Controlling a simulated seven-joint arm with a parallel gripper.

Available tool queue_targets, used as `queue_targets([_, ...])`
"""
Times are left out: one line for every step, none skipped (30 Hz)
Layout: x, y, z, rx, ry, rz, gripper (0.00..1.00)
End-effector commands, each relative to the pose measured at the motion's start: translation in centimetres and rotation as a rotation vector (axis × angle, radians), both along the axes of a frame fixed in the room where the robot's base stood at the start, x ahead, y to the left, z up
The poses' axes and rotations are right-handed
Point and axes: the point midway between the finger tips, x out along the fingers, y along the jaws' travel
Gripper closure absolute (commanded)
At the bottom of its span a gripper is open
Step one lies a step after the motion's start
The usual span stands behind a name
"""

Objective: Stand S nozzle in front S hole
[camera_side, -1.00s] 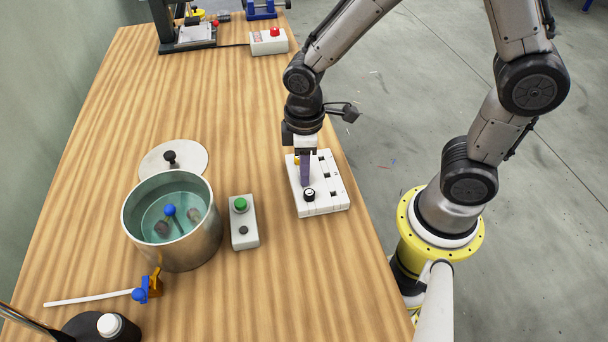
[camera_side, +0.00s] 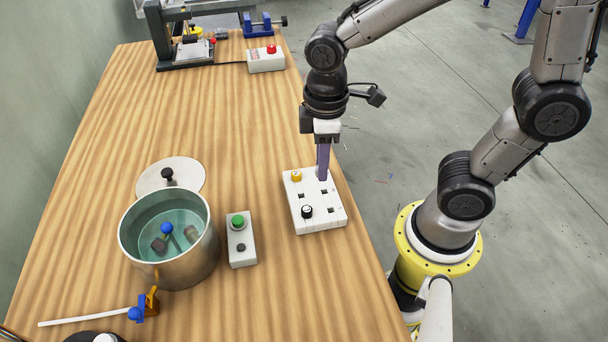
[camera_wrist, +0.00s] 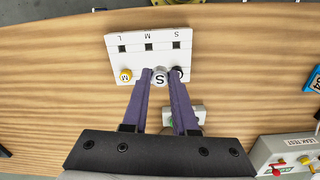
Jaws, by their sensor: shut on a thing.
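The white block (camera_side: 314,218) lies on the wooden table. In the wrist view, the block (camera_wrist: 135,63) has a row of dark square holes marked L, M and S; the S hole (camera_wrist: 176,45) is at the right end. The silver S nozzle (camera_wrist: 160,79) sits between my fingertips. My gripper (camera_side: 322,175) is shut on it, above the block in the side view, where the fingers hide the nozzle. The yellow M nozzle (camera_wrist: 125,75) stands at the block's left edge in the wrist view. A black nozzle (camera_side: 306,211) stands on the block, partly hidden in the wrist view.
A grey box with a green button (camera_side: 238,221) stands left of the block. A steel pot (camera_side: 170,245) of liquid and its lid (camera_side: 171,182) are further left. A box with a red button (camera_side: 268,60) is at the back. The table between is clear.

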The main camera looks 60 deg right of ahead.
Motion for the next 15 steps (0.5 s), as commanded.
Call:
queue_targets([-0.9, -0.2, 1.4, 0.003, -0.01, 0.0, 1.0])
queue_targets([-1.6, -0.4, 1.8, 0.002, -0.008, 0.001, 1.0])
queue_targets([-2.6, -0.6, 2.1, 0.001, -0.005, 0.001, 1.0])
queue_targets([-3.3, -0.8, 2.4, 0.002, -0.006, 0.001, 1.0])
queue_targets([-4.0, -0.9, 2.7, 0.001, -0.005, 0.001, 1.0])
queue_targets([-4.7, -1.1, 3.0, 0.001, -0.005, 0.001, 1.0])
queue_targets([-5.3, -1.3, 3.3, 0.001, -0.005, 0.001, 1.0])
queue_targets([-5.8, -1.4, 3.5, 0.002, -0.006, 0.001, 1.0])
queue_targets([-6.5, -1.6, 3.8, 0.002, -0.004, 0.001, 1.0])
queue_targets([-7.0, -1.7, 4.0, 0.001, -0.005, 0.001, 1.0])
queue_targets([-7.4, -1.8, 4.2, 0.001, -0.003, 0.001, 1.0])
queue_targets([-7.9, -1.9, 4.4, 0.001, -0.005, 0.001, 1.0])
queue_targets([-8.2, -2.0, 4.6, 0.001, -0.003, 0.001, 1.0])
queue_targets([-8.5, -2.0, 4.7, 0.0, -0.002, 0.001, 1.0])
queue_targets([-8.9, -2.1, 4.8, 0.0, -0.002, 0.001, 1.0])
